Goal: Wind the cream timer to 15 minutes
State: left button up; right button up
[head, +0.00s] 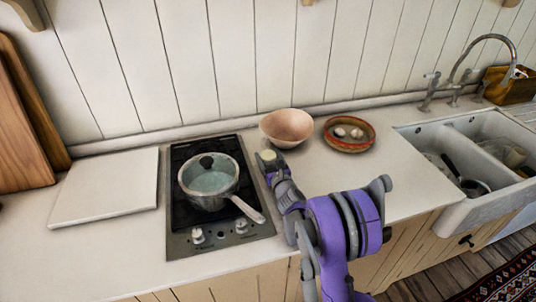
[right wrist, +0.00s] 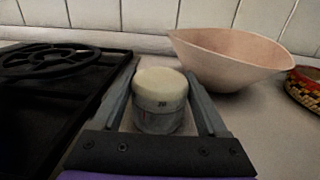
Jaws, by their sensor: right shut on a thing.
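The cream timer (right wrist: 160,92) stands upright on the counter in the right wrist view, a short cylinder with a cream top and a greyer lower band that bears small dark marks and a red mark. I cannot read its setting. My right gripper (right wrist: 165,85) is shut on it, one finger along each side. In the head view the timer (head: 268,155) shows as a small cream top at the tip of my right gripper (head: 269,160), between the hob and the pink bowl. My left gripper is not in view.
A black hob (head: 180,223) with a lidded pan (head: 208,181) lies just left of the timer. A pink bowl (head: 287,126) stands close behind and right. A red-rimmed dish (head: 349,145) and the sink (head: 450,187) are farther right. A white board (head: 104,187) lies left.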

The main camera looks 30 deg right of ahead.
dwell(0.4)
jog(key=o, duration=1.3)
jog(key=shift+c, duration=0.2)
jog(key=shift+s, duration=0.2)
jog(key=s, duration=0.3)
jog(key=s+a+b, duration=0.1)
jog(key=s, duration=0.3)
jog(key=s+a, duration=0.1)
jog(key=s, duration=0.2)
jog(key=shift+s+a+b, duration=0.1)
jog(key=shift+s+b, duration=0.05)
jog(key=shift+b, duration=0.15)
